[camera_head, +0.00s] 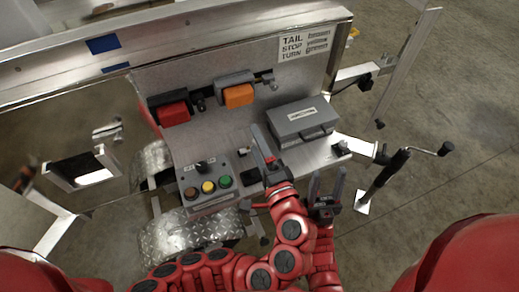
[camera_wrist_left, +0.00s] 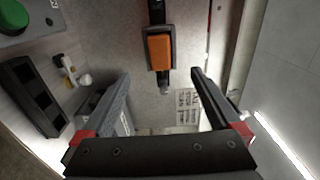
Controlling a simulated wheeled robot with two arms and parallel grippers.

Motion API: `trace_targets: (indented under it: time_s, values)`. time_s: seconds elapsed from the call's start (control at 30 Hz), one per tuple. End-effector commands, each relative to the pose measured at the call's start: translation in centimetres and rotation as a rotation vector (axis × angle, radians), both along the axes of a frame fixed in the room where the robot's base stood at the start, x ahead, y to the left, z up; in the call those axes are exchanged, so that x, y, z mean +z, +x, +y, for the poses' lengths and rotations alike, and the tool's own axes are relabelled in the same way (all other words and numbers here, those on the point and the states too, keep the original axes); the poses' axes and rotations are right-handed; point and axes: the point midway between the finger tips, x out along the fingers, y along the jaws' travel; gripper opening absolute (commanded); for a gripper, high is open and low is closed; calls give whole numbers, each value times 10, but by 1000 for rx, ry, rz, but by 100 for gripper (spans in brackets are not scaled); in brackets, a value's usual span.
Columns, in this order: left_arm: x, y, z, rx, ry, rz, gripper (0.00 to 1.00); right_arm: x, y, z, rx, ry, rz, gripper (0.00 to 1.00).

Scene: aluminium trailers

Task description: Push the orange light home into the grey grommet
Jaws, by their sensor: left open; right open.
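The orange light (camera_head: 238,96) is on the upright panel, beside the red light. A grey grommet (camera_head: 233,78) shows behind its upper edge; I cannot tell how deep the light sits. In the left wrist view the orange light (camera_wrist_left: 160,52) is upper middle, with a dark grey rim (camera_wrist_left: 150,55) around it. My left gripper (camera_head: 264,143) is open and empty, below and right of the light and apart from it. Its two fingers (camera_wrist_left: 160,82) show in the wrist view, spread wide below the light. My right gripper (camera_head: 327,182) is open and empty, low and right, away from the panel.
A red light (camera_head: 174,114) sits left of the orange one. A grey box (camera_head: 302,120) stands to the right, close to my left gripper. A control box with coloured buttons (camera_head: 207,187) is at the lower left. A label (camera_head: 305,45) is at the upper right.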

Motion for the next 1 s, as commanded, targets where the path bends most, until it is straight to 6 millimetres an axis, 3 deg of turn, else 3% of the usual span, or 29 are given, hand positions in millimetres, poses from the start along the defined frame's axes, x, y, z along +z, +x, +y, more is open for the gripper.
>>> trace_targets:
  time_s: [0.23,0.77,0.87,1.0]
  values:
    - [-1,-16,-5,1,3,2,97,0,0,0,0,0,0,50]
    - [0,-16,-5,1,3,1,97,0,0,0,0,0,0,50]
    - [0,-12,-7,-14,16,-2,97,1,0,0,0,0,0,50]
    - [-6,13,-20,-113,83,-7,97,8,0,0,0,0,0,50]
